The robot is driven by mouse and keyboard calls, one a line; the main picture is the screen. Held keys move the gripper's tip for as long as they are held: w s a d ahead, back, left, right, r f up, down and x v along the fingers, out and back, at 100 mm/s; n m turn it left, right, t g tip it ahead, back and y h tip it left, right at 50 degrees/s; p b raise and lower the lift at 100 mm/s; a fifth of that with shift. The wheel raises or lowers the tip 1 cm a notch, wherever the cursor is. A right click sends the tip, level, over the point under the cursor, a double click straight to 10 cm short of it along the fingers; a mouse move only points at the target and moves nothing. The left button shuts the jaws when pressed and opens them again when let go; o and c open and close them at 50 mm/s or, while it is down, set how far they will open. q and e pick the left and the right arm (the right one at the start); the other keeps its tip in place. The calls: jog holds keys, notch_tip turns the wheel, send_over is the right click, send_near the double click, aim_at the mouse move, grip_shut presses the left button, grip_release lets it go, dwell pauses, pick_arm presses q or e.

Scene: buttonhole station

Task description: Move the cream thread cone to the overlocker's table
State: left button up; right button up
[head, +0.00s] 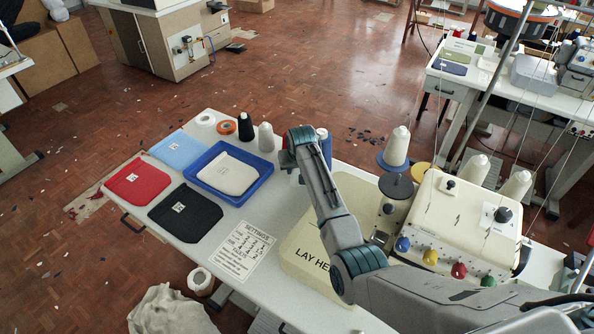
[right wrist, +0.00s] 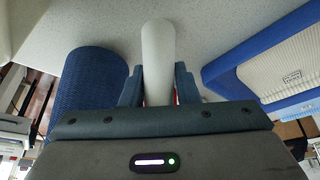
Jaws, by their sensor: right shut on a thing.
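The cream thread cone (right wrist: 157,55) stands between the two fingers of my right gripper (right wrist: 158,88) in the right wrist view, pale and smooth. The gripper is shut on it. In the head view my right gripper (head: 290,162) is low over the worktable, just right of the blue tray, and my arm hides the held cone. A blue cone (head: 325,147) is close beside it; it also shows in the right wrist view (right wrist: 86,95). A cream machine with coloured knobs (head: 462,222) stands at the right of the worktable. My left gripper is not in view.
A grey cone (head: 266,139), a black cone (head: 246,128) and an orange roll (head: 226,127) line the far edge. The blue tray (head: 225,195) holds a cream piece. Another table (head: 462,92) with a machine stands at the back right, across open floor.

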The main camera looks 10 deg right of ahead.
jog(key=shift+c, duration=0.4)
jog(key=o, duration=0.9)
jog(key=shift+o, duration=0.5)
jog(key=shift+f, duration=0.15)
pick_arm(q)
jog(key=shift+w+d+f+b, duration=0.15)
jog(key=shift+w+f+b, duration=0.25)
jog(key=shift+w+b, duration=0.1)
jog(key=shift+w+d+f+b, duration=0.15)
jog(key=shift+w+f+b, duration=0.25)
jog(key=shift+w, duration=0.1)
pick_arm(e)
jog(key=v, duration=1.2)
jog(key=shift+r, duration=0.25)
